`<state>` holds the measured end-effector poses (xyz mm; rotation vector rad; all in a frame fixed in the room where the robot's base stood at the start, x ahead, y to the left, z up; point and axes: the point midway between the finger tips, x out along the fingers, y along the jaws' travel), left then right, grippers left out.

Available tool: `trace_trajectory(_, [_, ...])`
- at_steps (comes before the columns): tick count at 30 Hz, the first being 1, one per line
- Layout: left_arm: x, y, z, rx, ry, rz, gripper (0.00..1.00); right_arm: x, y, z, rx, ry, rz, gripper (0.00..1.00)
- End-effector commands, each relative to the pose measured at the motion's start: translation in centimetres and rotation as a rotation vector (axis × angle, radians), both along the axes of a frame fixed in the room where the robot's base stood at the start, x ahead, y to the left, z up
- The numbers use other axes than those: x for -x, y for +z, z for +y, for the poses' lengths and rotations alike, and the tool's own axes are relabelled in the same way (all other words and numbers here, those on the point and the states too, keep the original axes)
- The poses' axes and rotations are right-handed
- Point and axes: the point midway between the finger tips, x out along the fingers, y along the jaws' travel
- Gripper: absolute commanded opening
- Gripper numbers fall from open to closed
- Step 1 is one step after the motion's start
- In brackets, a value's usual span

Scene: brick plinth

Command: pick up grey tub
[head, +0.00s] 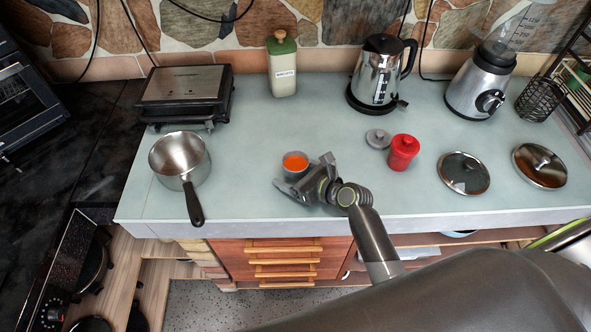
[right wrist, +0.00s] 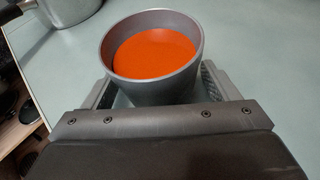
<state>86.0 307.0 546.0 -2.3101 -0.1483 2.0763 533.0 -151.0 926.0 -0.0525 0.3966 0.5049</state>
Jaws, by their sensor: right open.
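The grey tub (head: 296,164) with an orange inside stands on the pale counter in the head view, left of centre. It fills the upper middle of the right wrist view (right wrist: 152,85), upright. My right gripper (head: 300,180) comes in from the right and front and is low at the tub. In the right wrist view its open fingers show on the left and right of the tub's lower part. I cannot tell whether they touch it. The tub's base is partly hidden by the gripper. My left gripper is not in view.
A saucepan (head: 180,158) stands to the left, its handle toward the front edge. A grey lid (head: 378,139) and a red pot (head: 403,152) are to the right. A kettle (head: 379,75) and a biscuit jar (head: 282,70) stand behind. Counter between saucepan and tub is clear.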

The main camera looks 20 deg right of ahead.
Motion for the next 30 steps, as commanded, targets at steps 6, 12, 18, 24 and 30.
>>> trace_trajectory(6, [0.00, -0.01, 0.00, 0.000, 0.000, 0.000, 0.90, 0.02, -0.02, 0.00, 0.000, 0.000, 0.000, 0.76])
trace_trajectory(12, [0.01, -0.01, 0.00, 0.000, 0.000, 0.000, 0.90, 0.04, -0.02, -0.01, 0.000, 0.000, 0.001, 0.50])
trace_trajectory(18, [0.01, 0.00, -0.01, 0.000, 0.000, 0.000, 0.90, 0.01, 0.04, -0.01, 0.000, 0.000, -0.001, 0.24])
trace_trajectory(24, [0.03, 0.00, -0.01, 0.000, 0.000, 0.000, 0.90, 0.02, 0.04, -0.01, 0.000, 0.000, 0.000, 0.23])
trace_trajectory(30, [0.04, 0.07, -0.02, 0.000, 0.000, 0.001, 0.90, 0.02, 0.34, -0.01, 0.001, 0.000, 0.000, 0.23])
